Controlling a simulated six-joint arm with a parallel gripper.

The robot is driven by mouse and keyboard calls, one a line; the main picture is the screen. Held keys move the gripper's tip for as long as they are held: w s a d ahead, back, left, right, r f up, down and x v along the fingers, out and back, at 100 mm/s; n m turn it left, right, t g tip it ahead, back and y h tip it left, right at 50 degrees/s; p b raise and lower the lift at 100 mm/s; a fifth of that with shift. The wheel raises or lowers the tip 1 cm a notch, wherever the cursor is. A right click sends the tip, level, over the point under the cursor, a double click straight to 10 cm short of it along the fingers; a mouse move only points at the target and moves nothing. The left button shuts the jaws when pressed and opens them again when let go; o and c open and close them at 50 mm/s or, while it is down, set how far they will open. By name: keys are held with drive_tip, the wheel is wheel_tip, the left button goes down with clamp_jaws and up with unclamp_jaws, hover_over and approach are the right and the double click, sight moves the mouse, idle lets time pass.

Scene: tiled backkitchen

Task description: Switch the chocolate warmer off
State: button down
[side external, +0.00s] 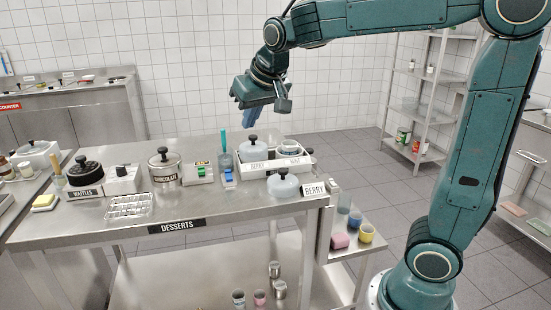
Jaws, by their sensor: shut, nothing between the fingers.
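The chocolate warmer (164,168) is a steel pot with a black lid knob and a CHOCOLATE label, standing on the steel desserts table (165,240). To its right is a small white switch box (200,174) with a green part on it. Further right is a similar box with a blue part (229,177). To the pot's left is a white box with a dark knob (122,178). I cannot tell which control belongs to the warmer, or its setting. My gripper (243,119) is shut and empty, pointing down, well above the table's back edge.
A white tray (276,168) holds lidded tubs at the table's right, with another lidded tub (283,184) and a BERRY sign (314,189) in front. The front middle is clear.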

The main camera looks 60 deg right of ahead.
drive_tip(key=w+d+f+m+h, duration=0.1)
drive_tip(key=w+d+f, duration=0.1)
drive_tip(key=w, duration=0.5)
drive_tip(key=w+d+f+m+h, duration=0.1)
drive_tip(key=w+d+f+m, duration=0.1)
drive_tip(key=w+f, duration=0.3)
drive_tip(key=w+d+f+m+h, duration=0.1)
drive_tip(key=w+d+f, duration=0.2)
drive_tip(key=w, duration=0.8)
drive_tip(key=shift+w+f+m+g, duration=0.2)
drive_tip(key=shift+f+m+g, duration=0.15)
drive_tip(key=shift+f, duration=0.4)
hover_over(204, 174)
wheel_tip(204, 174, down, 8)
drive_tip(key=shift+d+r, duration=0.15)
wheel_tip(204, 174, down, 3)
drive_tip(key=shift+r, duration=0.1)
drive_tip(key=shift+f, duration=0.75)
drive_tip(key=shift+f, duration=0.1)
